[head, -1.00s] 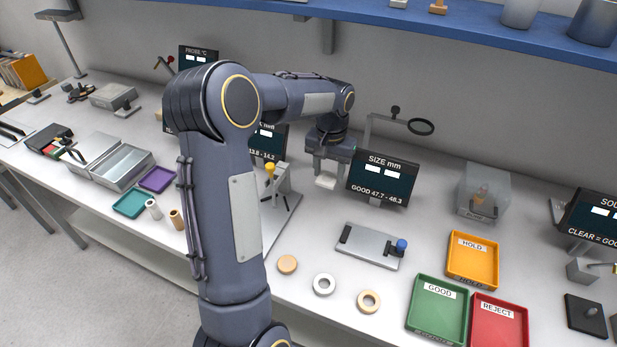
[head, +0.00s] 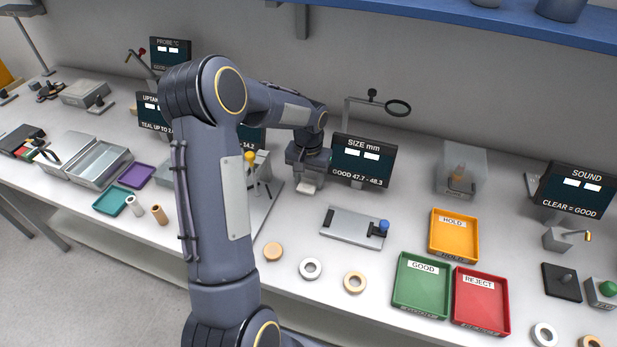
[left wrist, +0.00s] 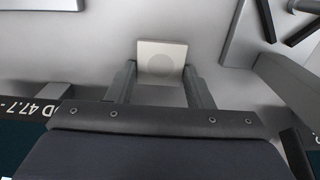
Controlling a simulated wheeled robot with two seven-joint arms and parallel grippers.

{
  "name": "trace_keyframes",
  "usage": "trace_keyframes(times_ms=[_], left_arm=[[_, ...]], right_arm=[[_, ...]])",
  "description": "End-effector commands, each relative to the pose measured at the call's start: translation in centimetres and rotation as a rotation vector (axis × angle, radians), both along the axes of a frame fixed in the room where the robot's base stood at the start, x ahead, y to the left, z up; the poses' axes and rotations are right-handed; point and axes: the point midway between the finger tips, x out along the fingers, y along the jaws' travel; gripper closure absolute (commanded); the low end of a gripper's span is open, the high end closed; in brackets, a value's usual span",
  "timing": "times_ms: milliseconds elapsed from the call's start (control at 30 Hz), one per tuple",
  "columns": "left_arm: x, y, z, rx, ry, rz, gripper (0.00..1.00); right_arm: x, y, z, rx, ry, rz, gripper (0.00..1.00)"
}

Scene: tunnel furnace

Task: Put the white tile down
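The white tile (left wrist: 162,62) is a small square plate with a faint round mark on its face, in the left wrist view. My left gripper (left wrist: 160,70) has a finger at each of two opposite sides of it and appears shut on it. In the head view my left gripper (head: 307,178) points down, left of the SIZE mm display, with the tile (head: 306,188) showing below it, at or just above the bench. I cannot tell whether the tile touches the bench. My right gripper is not in view.
The SIZE mm display (head: 362,162) stands close right of the gripper. A grey gauge plate (head: 350,228) lies in front. A yellow-topped fixture (head: 252,170) is left. HOLD (head: 472,258), GOOD (head: 398,300) and REJECT (head: 504,325) trays are right. Rings (head: 311,268) lie near the front edge.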

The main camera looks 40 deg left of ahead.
Motion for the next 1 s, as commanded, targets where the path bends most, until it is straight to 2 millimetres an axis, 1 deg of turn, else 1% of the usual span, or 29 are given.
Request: trace_keyframes(times_ms=[33, 133, 367, 467, 533, 667, 900, 1000], left_arm=[[0.0, 0.0, 0.0, 0.000, 0.001, 0.000, 0.46], [0.0, 0.0, 0.0, 0.000, 0.001, 0.000, 0.34], [0.0, 0.0, 0.0, 0.000, 0.001, 0.000, 0.34], [0.0, 0.0, 0.5, 0.000, 0.001, 0.000, 0.34], [0.0, 0.0, 0.9, 0.001, -0.001, 0.000, 0.34], [0.1, 0.0, 3.1, 0.002, -0.005, 0.000, 0.34], [0.1, 0.0, 8.4, 0.001, -0.004, 0.001, 0.34], [0.1, 0.0, 10.2, 0.001, -0.003, -0.001, 0.34]], right_arm=[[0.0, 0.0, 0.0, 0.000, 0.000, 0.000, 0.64], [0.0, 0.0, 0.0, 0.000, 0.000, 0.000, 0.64], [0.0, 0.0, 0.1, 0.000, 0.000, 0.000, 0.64], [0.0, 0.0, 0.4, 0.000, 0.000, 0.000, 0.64], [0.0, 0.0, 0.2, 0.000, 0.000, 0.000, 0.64], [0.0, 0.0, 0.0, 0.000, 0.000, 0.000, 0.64], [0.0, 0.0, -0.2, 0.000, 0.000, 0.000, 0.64], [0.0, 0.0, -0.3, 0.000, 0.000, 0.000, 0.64]])
